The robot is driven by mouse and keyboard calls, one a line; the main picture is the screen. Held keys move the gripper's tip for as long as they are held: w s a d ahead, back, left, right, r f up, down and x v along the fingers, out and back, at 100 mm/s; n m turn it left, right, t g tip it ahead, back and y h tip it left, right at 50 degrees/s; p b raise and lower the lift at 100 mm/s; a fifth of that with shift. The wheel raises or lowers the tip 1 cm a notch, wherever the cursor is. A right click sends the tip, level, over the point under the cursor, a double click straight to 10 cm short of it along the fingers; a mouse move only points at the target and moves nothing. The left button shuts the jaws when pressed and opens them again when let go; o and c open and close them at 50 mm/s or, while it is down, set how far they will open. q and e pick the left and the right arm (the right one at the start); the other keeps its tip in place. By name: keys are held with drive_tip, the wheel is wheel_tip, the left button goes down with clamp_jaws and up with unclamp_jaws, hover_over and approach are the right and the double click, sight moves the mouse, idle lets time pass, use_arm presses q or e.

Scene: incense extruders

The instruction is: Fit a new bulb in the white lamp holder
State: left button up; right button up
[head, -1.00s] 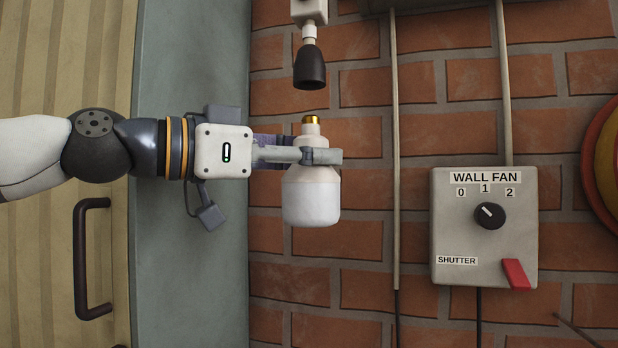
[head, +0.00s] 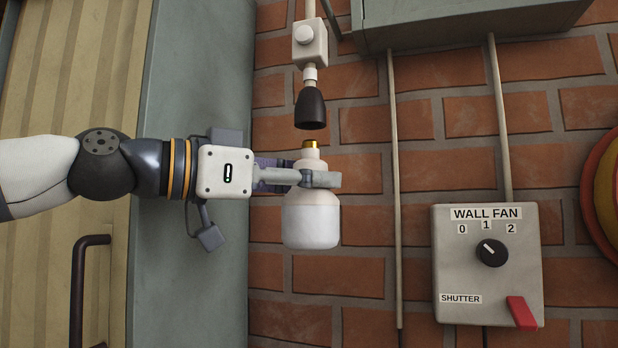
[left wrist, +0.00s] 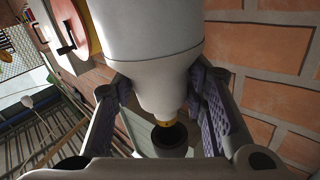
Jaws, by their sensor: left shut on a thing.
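A white bulb (head: 311,220) with a brass cap (head: 311,146) is upright, cap up. My left gripper (head: 322,179) is shut around the bulb's neck. A dark lamp holder (head: 311,107) with a white collar hangs mouth down just above the cap, with a small gap between them; the holder looks dark, not white. In the left wrist view, the bulb (left wrist: 150,50) sits between the finger pads of my left gripper (left wrist: 163,92), and its cap points at the dark mouth of the holder (left wrist: 168,138). The inside of the holder is too dark to make out. My right gripper is not in view.
A white switch box (head: 310,42) with a round button is above the holder. A brick wall (head: 365,270) lies behind, with thin vertical pipes. A "WALL FAN" box (head: 465,270) with a knob and red lever is at right. A grey-green cabinet side (head: 190,300) is at left.

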sight(304, 151)
use_arm(q)
drive_tip(key=shift+r, duration=1.6)
idle(1.2)
drive_tip(key=shift+n+t+y, duration=0.3)
drive_tip(key=shift+n+t, duration=0.2)
drive_tip(key=shift+r, duration=0.1)
drive_tip(key=shift+s+n+t+y, duration=0.1)
drive_tip(key=shift+n+t+y, duration=0.35)
drive_tip(key=shift+t, duration=0.25)
drive_tip(key=shift+r+n+t+y, duration=0.1)
drive_tip(key=shift+n+t+y, duration=0.3)
drive_tip(key=shift+n+y, duration=0.05)
drive_tip(key=o, duration=1.2)
drive_tip(key=shift+o, duration=0.2)
